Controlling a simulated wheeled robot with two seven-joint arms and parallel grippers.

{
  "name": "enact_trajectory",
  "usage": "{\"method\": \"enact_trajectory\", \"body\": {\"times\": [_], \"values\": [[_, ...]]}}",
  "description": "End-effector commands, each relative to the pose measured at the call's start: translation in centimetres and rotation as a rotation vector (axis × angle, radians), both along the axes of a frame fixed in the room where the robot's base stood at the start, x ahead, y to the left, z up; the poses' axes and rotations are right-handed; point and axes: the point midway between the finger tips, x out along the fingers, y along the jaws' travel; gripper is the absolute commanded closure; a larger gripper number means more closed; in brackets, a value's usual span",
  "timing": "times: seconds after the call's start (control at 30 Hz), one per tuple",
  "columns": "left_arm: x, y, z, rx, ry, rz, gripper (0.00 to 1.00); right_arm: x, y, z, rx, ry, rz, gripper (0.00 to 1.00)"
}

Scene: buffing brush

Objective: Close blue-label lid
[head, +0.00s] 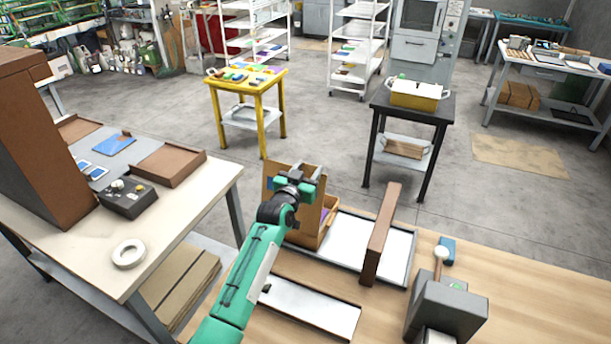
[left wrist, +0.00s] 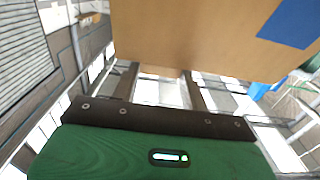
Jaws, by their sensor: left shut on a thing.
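A tan box (head: 326,214) stands at the back left of the wooden bench, with something purple just visible inside. Its lid (head: 279,171) stands raised and steeply tilted, and a bit of its blue label (head: 269,183) shows at the left. My left gripper (head: 312,176) is shut on the lid, in front of its upper part; the fingertips are hard to make out. In the left wrist view the lid (left wrist: 190,35) fills the top, with the blue label (left wrist: 292,22) at upper right. My right gripper is in neither view.
On the bench a tall brown board (head: 381,235) stands on a white tray (head: 345,240), right of the box. A grey machine (head: 445,308) and a white-ended brush-like tool (head: 440,254) are at the right. A second white tray (head: 310,308) lies nearer.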

Motion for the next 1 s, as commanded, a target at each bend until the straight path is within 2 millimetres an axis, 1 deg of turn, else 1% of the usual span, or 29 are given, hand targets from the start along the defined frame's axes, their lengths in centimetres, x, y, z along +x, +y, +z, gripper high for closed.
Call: {"method": "enact_trajectory", "body": {"times": [0.27, 0.3, 0.37, 0.4, 0.43, 0.77, 0.87, 1.0], "values": [[0.0, 0.0, 0.1, -0.001, -0.002, 0.000, 0.96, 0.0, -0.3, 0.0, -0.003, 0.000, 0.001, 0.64], [0.0, 0.0, 0.1, -0.001, -0.002, 0.000, 0.54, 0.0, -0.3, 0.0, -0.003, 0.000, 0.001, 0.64], [0.0, 0.0, 0.1, -0.001, -0.002, 0.000, 0.42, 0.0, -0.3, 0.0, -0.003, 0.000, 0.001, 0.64], [0.0, 0.0, 0.1, -0.001, -0.002, 0.000, 0.34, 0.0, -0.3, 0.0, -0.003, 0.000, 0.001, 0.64], [0.0, 0.0, 0.1, -0.001, -0.002, 0.000, 0.33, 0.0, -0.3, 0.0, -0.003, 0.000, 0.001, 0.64], [-0.2, 0.1, 0.0, 0.000, -0.001, 0.000, 0.33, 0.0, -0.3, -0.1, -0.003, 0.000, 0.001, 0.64], [-0.8, 0.3, -0.2, -0.001, 0.000, 0.000, 0.33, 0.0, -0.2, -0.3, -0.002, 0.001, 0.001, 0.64], [-2.5, 1.0, -0.3, -0.001, 0.000, 0.000, 0.33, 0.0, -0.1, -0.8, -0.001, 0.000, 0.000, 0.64]]}}
